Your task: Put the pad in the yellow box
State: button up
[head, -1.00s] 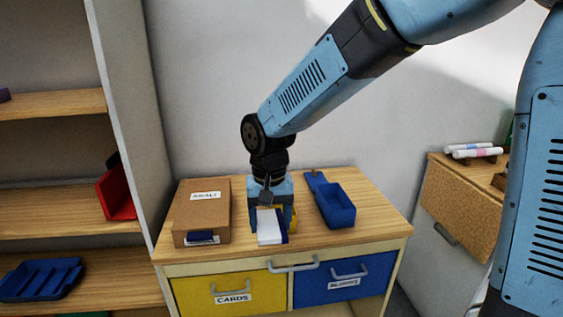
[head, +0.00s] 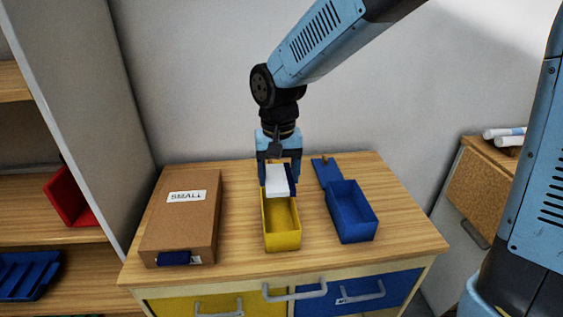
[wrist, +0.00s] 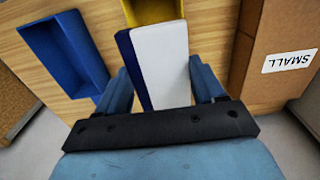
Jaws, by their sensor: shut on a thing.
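The pad (head: 277,181) is a white block with a dark blue side. My gripper (head: 279,178) is shut on it and holds it above the back end of the yellow box. The pad also shows between the fingers in the wrist view (wrist: 160,65). The yellow box (head: 282,241) is open at the top and stands on the cabinet top between the cardboard box and the blue box. Its back part is hidden behind the pad and gripper. In the wrist view a part of the yellow box (wrist: 152,10) shows beyond the pad.
A cardboard box (head: 184,225) labelled SMALL stands to the left, with a dark blue item (head: 174,258) at its front. An open blue box (head: 351,213) stands to the right, with a blue flat piece (head: 326,172) behind it. Drawer handles (head: 294,292) stick out below.

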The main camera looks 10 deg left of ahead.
jog(key=shift+w+f, duration=0.2)
notch_tip(320, 180, down, 6)
jog(key=shift+f, duration=0.15)
dwell(0.5)
jog(key=shift+s+f, duration=0.15)
jog(key=shift+f, duration=0.15)
dwell(1.4)
jog(key=o, duration=1.1)
jog(key=shift+o, duration=0.4)
jog(key=shift+r, duration=0.1)
jog(key=shift+r, duration=3.45)
